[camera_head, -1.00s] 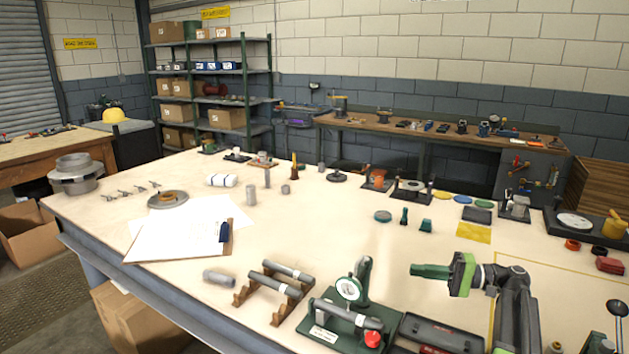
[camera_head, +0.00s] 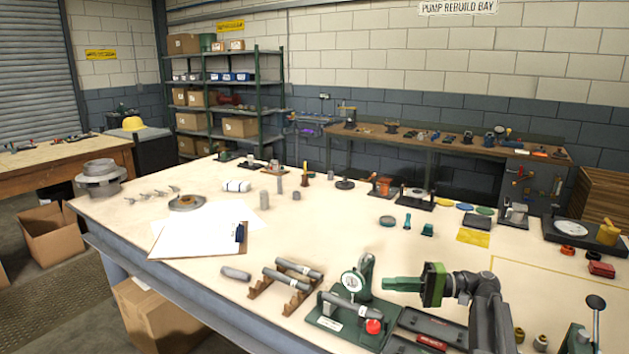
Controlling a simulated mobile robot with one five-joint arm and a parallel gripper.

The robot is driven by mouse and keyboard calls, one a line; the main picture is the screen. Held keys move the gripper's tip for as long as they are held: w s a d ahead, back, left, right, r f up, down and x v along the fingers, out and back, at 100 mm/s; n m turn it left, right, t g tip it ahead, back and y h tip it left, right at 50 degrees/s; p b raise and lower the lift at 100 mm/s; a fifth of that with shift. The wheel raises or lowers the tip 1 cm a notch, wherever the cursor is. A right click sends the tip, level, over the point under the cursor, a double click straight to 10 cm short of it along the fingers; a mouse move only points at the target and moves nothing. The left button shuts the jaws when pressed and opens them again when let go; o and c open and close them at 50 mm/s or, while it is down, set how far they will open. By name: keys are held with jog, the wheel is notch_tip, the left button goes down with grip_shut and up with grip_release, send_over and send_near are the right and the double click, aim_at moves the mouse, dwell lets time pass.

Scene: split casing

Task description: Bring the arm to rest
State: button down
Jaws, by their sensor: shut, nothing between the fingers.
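My gripper (camera_head: 388,284) is at the end of my dark arm (camera_head: 468,290), at the lower right over the workbench (camera_head: 340,232). Its green fingers point left and look closed together, with nothing held. The fingers sit above and to the right of the green-based dial gauge stand (camera_head: 366,271), apart from it as far as this view shows. The arm is bent, with its upper link reaching down toward the bottom edge of the picture.
A dark case (camera_head: 432,328) lies below the gripper. Shafts rest on a brown rack (camera_head: 268,287) left of the gauge. A clipboard (camera_head: 200,250) with papers lies further left. The bench middle is mostly clear.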

jog(key=s+a+f+n+g+h+p, duration=0.1)
jog(key=s+a+f+g+h+p, duration=0.2)
jog(key=a, duration=0.5)
jog(key=s+a+f+g+h+p, duration=0.1)
jog(key=s+a+f+h+p, duration=0.3)
jog(key=a, duration=0.5)
jog(key=s+d+f+t+h, duration=0.1)
jog(key=d+f+h, duration=0.3)
jog(key=d, duration=0.3)
jog(key=s+d+f+t+h, duration=0.1)
jog(key=s+d+f+h, duration=0.1)
jog(key=d+f+h, duration=0.3)
jog(key=shift+s+d+h, duration=0.3)
jog(key=shift+d+h, duration=0.6)
